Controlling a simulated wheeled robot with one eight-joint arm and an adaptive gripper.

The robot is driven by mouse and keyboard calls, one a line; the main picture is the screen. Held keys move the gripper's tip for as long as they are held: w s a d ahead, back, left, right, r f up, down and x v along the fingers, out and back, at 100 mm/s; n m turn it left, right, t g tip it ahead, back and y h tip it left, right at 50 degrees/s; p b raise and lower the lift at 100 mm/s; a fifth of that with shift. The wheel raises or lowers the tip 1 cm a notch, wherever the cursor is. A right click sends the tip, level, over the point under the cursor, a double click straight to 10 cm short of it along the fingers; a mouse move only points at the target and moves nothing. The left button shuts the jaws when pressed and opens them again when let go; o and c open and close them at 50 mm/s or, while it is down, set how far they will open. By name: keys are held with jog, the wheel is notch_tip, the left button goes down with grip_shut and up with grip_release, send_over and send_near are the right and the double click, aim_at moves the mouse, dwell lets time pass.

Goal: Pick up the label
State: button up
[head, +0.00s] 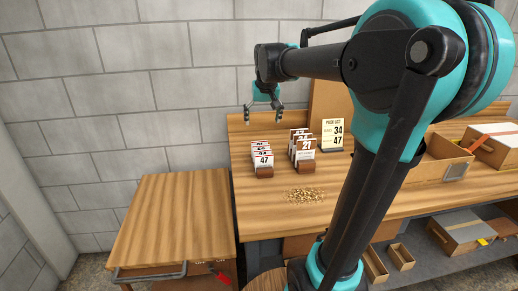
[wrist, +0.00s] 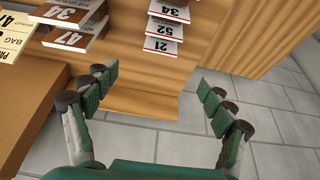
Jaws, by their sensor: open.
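In the head view, a row of white number labels with red edges (head: 262,160) stands in a brown holder (head: 265,172), the front one reading 47. A second row of brown-and-white labels (head: 305,146) stands to its right, with 21 in front. My gripper (head: 263,116) is open and empty, pointing down above and behind the left row. In the wrist view, white labels reading 34, 52 and 21 (wrist: 163,45) lie beyond my open fingertips (wrist: 158,79), apart from them. Brown-and-white labels reading 34 and 47 (wrist: 75,38) show at the upper left.
A pick list sign (head: 332,133) reading 34 and 47 stands right of the rows. Small brown grains (head: 306,195) lie in front on the wooden bench (head: 258,212). A lower wooden table (head: 180,215) is at left.

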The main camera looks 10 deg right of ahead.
send_near(260, 142)
jog(key=x, duration=0.5)
jog(key=shift+s+f, duration=0.15)
jog(key=shift+s, duration=0.05)
jog(key=shift+w+x, duration=0.15)
jog(key=shift+x, duration=1.15)
jog(key=shift+w+x, duration=0.15)
jog(key=shift+x, duration=1.15)
jog(key=shift+a, duration=0.1)
jog(key=shift+c, duration=0.3)
jog(key=c, duration=0.8)
